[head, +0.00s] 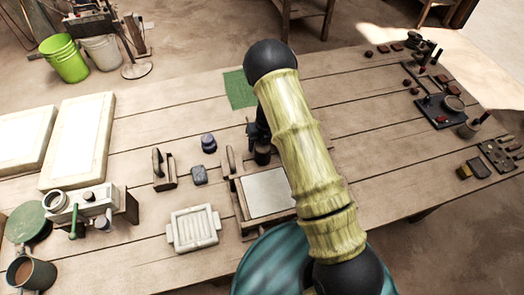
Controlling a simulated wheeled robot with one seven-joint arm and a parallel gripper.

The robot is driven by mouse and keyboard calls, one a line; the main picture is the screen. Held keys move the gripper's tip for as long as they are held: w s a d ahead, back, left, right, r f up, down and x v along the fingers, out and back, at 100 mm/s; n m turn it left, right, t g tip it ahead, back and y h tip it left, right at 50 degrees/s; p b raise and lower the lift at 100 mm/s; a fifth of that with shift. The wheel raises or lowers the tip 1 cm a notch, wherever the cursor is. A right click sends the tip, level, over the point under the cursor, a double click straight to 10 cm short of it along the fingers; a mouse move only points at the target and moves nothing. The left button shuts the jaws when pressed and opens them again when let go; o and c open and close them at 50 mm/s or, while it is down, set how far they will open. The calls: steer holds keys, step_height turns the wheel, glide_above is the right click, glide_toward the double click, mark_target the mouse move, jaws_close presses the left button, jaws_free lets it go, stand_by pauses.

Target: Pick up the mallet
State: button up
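I cannot pick out a mallet with certainty. My arm crosses the middle of the head view and hides part of the table. My gripper (260,147) shows only as a dark shape at the arm's left edge, low over the table behind a wooden tray-like frame. Its fingers are too hidden to tell whether they are open or shut, or on something. An upright wooden handle (230,159) stands just left of it, at the frame's back left corner. The wooden frame (240,208) holds a pale flat slab (268,192).
Left of the frame are a dark blue jar (208,143), a grey block (199,175), a handled wooden block (165,172) and a white ribbed mould (194,228). A green mat (239,90) lies behind. Small tools and a dark board (440,112) sit far right. The table's right middle is clear.

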stand_by(0.4)
jaws_close()
steer(key=shift+r, duration=0.15)
step_height(320, 180, up, 18)
stand_by(0.4)
stand_by(0.4)
